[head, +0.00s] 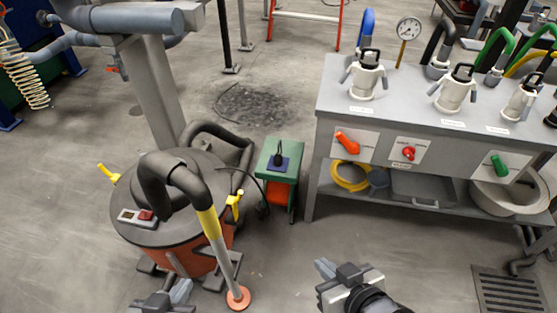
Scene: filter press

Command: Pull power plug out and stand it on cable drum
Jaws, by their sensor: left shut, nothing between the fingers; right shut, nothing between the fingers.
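A black plug (279,150) stands upright on a dark blue square (278,164) on top of a small green stand (290,177). I cannot tell whether it sits in a socket there. A black cable (252,180) runs near the stand's left side. No cable drum can be clearly made out; an orange part (280,195) shows low in the green stand. My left gripper (182,288) is at the bottom edge, shut and empty, in front of the orange vacuum. My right gripper (323,267) is shut and empty over the floor, in front of the stand and well apart from the plug.
An orange drum vacuum (187,259) with a thick dark hose and a yellow-banded wand (216,232) stands left of the green stand. A grey bench (420,125) with valves, couplings and coloured hoses stands at right. A floor grate (510,290) lies lower right. Floor between is clear.

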